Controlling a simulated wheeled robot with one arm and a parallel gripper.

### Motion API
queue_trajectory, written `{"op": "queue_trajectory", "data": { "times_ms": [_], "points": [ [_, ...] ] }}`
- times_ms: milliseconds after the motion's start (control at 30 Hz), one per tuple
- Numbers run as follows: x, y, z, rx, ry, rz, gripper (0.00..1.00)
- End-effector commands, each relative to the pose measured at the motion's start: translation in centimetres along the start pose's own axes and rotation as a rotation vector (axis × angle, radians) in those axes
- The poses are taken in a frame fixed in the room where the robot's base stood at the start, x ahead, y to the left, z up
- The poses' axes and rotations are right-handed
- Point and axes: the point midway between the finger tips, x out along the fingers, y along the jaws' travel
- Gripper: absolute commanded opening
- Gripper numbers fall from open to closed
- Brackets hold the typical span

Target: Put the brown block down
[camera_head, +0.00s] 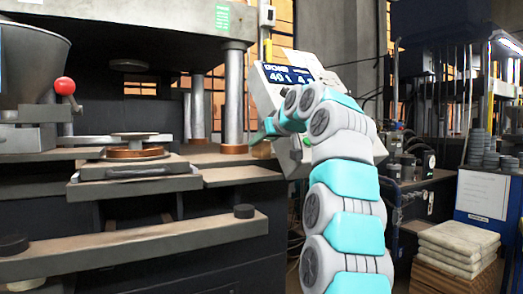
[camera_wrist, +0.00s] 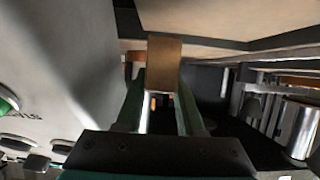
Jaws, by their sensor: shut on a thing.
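The brown block (camera_wrist: 163,62) is between the two fingertips of my gripper (camera_wrist: 162,85) in the wrist view. My gripper is shut on it. In the head view my gripper (camera_head: 265,134) is beside the right post of the press, in front of the control panel, and a small tan part of the block (camera_head: 262,149) shows below it. The block is close to the press's worn, brown-topped ledge (camera_head: 235,175). I cannot tell whether it touches the ledge.
The control panel (camera_head: 288,76) with a lit display stands close behind my gripper. The steel post (camera_head: 233,100) is just left of it. A round disc plate (camera_head: 135,153) and a red-knobbed lever (camera_head: 65,87) are farther left. Stacked sacks (camera_head: 455,240) lie at right.

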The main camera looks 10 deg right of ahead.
Motion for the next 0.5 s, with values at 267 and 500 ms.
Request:
{"op": "queue_trajectory", "data": {
  "times_ms": [267,500],
  "points": [
    [1.2,0.0,2.8,0.001,-0.001,-0.002,0.0],
    [1.5,0.1,3.4,0.0,-0.002,0.001,0.0]
  ]
}}
